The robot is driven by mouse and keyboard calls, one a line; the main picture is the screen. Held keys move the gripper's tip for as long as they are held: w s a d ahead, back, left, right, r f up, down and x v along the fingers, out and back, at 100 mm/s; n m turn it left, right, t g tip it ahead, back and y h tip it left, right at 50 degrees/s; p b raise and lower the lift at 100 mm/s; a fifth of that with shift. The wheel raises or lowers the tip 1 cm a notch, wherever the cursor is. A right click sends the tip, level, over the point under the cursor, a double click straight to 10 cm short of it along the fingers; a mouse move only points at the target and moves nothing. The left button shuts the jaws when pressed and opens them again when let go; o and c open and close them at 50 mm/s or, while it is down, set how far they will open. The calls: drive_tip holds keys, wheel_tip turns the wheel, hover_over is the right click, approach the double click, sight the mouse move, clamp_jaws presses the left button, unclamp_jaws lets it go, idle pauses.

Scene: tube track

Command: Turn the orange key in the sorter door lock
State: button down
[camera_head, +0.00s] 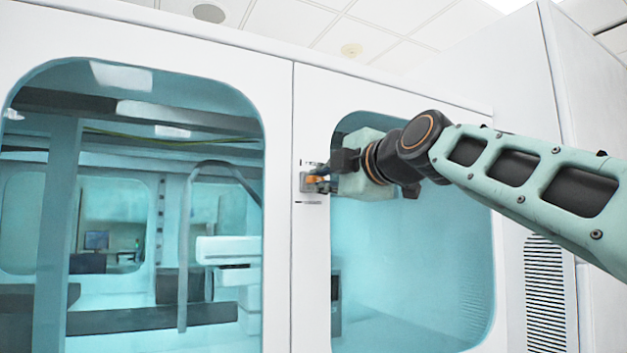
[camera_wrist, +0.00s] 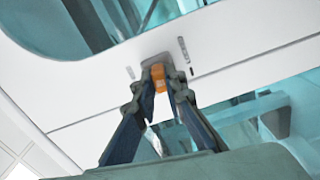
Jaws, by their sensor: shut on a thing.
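The orange key (camera_head: 308,182) is at the lock (camera_head: 303,187) on the white door frame, just right of the seam between the two door panels. My gripper (camera_head: 318,180) is at the lock and shut on the key. In the wrist view the orange key (camera_wrist: 158,78) shows between the two fingertips of my gripper (camera_wrist: 159,82), against the grey lock plate (camera_wrist: 156,60). The fingers hide part of the key and lock, so I cannot tell how far the key is turned. The sorter door (camera_head: 312,95) looks closed.
A large window (camera_head: 220,130) fills the left panel, and another window (camera_head: 410,265) lies behind my arm on the right. Small dark marks (camera_wrist: 184,50) flank the lock. A vented side panel (camera_head: 545,290) stands at the right. The space before the left panel is clear.

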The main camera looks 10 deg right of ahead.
drive_tip(key=c, duration=2.4)
unclamp_jaws()
drive_tip(key=shift+n, duration=0.5)
drive_tip(key=o, duration=0.5)
drive_tip(key=v, duration=1.2)
drive_tip(key=s+a+f+m+g+h+p, duration=0.1)
drive_tip(key=s+a+f+m+g+p, duration=0.3)
drive_tip(key=f, duration=0.6)
drive_tip(key=f+m+g+h+p, duration=0.1)
drive_tip(key=f+m+g+p, duration=0.15)
drive_tip(key=f+m, duration=0.5)
drive_tip(key=s+f+m+g+h+p, duration=0.1)
drive_tip(key=s+f+m, duration=0.2)
drive_tip(key=f, duration=0.4)
drive_tip(key=s+d+f+m+g+h+p, duration=0.1)
drive_tip(key=s+f+m+g+p, duration=0.1)
drive_tip(key=s+f, duration=0.3)
drive_tip(key=s+f+m+g+h+p, duration=0.1)
drive_tip(key=s+f+m, duration=0.3)
drive_tip(key=f, duration=0.6)
drive_tip(key=shift+s+d+g+h+p, duration=0.3)
drive_tip(key=shift+g+p, duration=0.25)
drive_tip(key=shift+p, duration=0.15)
